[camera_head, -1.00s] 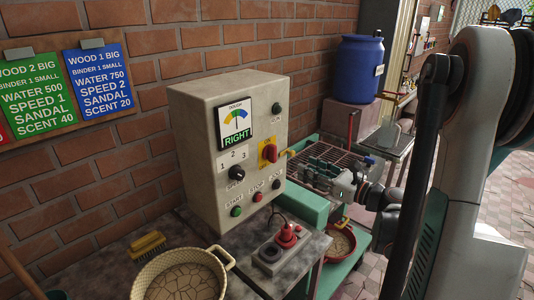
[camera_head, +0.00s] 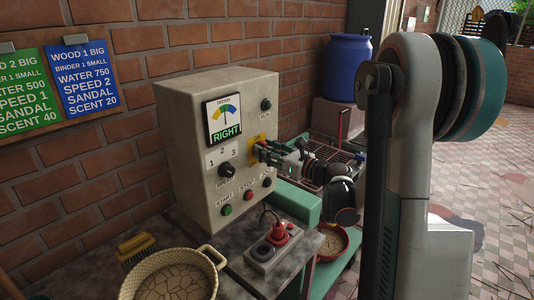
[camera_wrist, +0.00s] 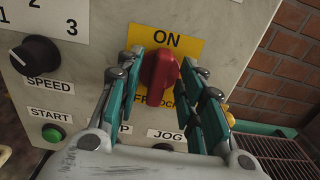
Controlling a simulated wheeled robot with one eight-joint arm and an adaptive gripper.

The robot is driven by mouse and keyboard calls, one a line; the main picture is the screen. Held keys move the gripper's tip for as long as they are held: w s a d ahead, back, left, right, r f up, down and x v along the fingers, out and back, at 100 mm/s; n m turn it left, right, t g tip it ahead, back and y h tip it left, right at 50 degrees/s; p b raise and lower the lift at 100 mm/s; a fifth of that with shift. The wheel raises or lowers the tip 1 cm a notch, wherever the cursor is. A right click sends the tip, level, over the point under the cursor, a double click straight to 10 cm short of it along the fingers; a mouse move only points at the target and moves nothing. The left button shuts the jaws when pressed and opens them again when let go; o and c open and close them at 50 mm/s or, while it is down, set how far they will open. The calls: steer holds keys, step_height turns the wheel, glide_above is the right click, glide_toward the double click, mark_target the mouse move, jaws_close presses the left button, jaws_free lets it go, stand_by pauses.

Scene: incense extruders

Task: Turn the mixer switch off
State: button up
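The control box (camera_head: 178,150) stands on the table against the brick wall. Its red rotary switch (camera_wrist: 160,77) sits on a yellow plate (camera_wrist: 178,42) marked "ON" above, and its handle stands roughly upright. The label below the switch is partly hidden. My gripper (camera_wrist: 164,95) is open, with its teal-padded fingers on either side of the red handle. A gap shows on the right side; I cannot tell whether the left finger touches. In the head view my gripper (camera_head: 262,152) is at the box's front and hides the red switch.
The black speed knob (camera_wrist: 35,57) and green start button (camera_wrist: 53,134) lie left of my fingers. A red-topped control (camera_head: 280,233) stands on the table below the box. A wire rack (camera_wrist: 283,158) is at the right. A basket (camera_head: 172,278) sits front left.

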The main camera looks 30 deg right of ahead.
steer(key=shift+w+a, duration=0.1)
steer(key=shift+w, duration=0.05)
steer(key=shift+c, duration=0.6)
jaws_close()
steer(key=shift+a+f+n+b, duration=0.1)
steer(key=shift+n+b, duration=0.3)
steer(key=shift+n, duration=2.55)
steer(key=shift+a+f+n+b, duration=0.15)
steer(key=shift+n+b, duration=0.25)
steer(key=shift+n, duration=2.6)
steer(key=shift+a+f+n+b, duration=0.1)
steer(key=shift+n+b, duration=0.3)
steer(key=shift+n, duration=2.55)
